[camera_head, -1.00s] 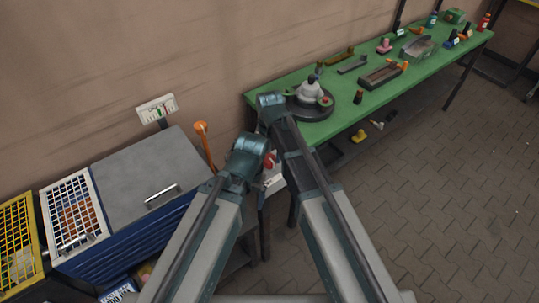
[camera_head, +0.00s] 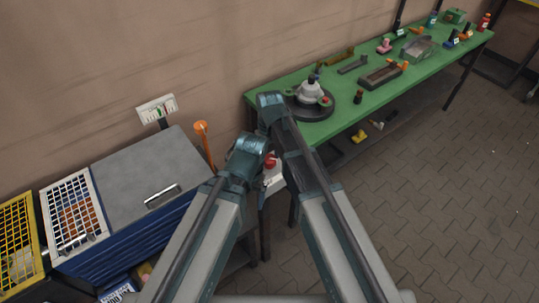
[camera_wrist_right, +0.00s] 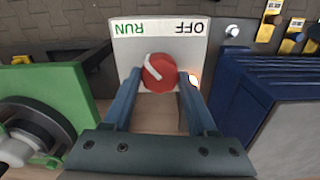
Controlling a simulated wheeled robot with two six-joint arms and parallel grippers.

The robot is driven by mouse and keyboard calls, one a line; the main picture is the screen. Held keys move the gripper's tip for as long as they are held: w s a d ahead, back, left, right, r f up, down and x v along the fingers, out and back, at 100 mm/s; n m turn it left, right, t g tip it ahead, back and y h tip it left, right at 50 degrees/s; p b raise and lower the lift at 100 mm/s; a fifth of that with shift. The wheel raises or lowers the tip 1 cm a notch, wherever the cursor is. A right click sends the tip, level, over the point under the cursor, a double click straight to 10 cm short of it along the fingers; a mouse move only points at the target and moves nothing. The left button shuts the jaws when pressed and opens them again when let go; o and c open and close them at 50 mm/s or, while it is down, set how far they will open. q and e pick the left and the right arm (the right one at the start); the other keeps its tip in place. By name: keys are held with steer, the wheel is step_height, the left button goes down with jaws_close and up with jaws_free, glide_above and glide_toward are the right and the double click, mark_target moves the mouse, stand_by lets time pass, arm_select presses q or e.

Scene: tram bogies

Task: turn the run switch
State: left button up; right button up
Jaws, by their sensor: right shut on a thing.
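The run switch is a red round knob (camera_wrist_right: 158,72) with a white pointer, on a white panel (camera_wrist_right: 180,45) marked RUN and OFF, which reads upside down in the right wrist view. The pointer leans to the upper left, toward RUN. My right gripper (camera_wrist_right: 158,80) is shut on the knob, one blue finger on each side. A small lamp glows beside the right-hand finger. In the head view a bit of the red knob (camera_head: 270,161) shows behind my arm; the right fingertips are mostly hidden there.
A green bench (camera_head: 340,115) with a round turntable-like device (camera_head: 311,106) and several small parts stands along the wall. A blue cabinet with a grey lid (camera_head: 150,170) and mesh crates stands at left. An orange lever (camera_head: 203,135) rises near my arm. The floor at right is clear.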

mark_target(269, 158)
stand_by(0.4)
steer(key=o, duration=1.4)
steer(key=shift+c, duration=0.2)
steer(key=shift+r, duration=0.1)
step_height(269, 158, up, 14)
steer(key=p, duration=1.3)
steer(key=shift+f+p, duration=0.2)
steer(key=shift+p, duration=0.2)
steer(key=shift+f, duration=0.15)
step_height(269, 158, down, 13)
steer(key=b, duration=1.3)
